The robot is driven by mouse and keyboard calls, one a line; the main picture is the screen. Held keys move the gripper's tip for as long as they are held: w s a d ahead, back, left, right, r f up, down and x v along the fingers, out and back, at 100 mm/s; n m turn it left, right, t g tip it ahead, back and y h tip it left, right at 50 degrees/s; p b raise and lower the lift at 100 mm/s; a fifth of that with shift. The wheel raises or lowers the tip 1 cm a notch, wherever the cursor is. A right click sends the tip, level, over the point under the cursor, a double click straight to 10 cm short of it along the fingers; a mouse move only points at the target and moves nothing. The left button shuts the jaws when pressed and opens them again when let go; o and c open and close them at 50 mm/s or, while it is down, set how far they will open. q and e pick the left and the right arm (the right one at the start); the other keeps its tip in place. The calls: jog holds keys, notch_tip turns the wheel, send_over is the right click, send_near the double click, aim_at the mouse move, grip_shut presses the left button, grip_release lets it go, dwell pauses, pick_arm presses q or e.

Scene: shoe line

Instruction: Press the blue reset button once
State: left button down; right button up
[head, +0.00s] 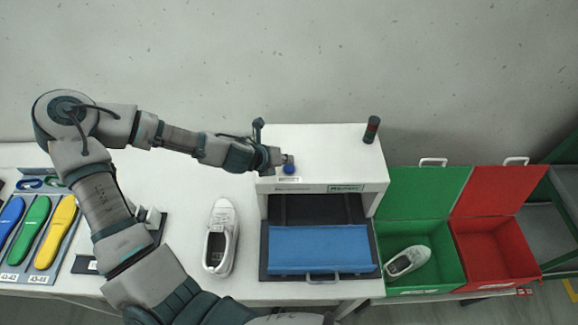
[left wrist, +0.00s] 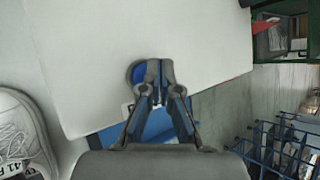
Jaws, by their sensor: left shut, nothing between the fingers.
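The blue reset button (head: 289,169) sits on the top of the white machine, near its front left corner. My left gripper (head: 284,160) is shut and empty, right at the button in the head view. In the left wrist view the closed fingertips (left wrist: 153,66) overlap the right side of the blue button (left wrist: 138,74), hiding part of it. I cannot tell whether the fingertips touch the button or hover just above it. My right gripper is not in view.
The white machine (head: 330,146) has a dark signal post (head: 371,130) and a blue tray (head: 320,250) in its front opening. A white shoe (head: 221,237) stands left of it. Green (head: 423,272) and red (head: 497,245) bins stand right; the green one holds a shoe. Colored insoles lie left.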

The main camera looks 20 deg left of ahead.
aim_at(286, 168)
pick_arm(q)
jog(key=shift+a+r+p, duration=0.1)
jog(key=shift+r+p, duration=2.1)
jog(key=shift+r, duration=0.35)
jog(key=shift+f, duration=0.1)
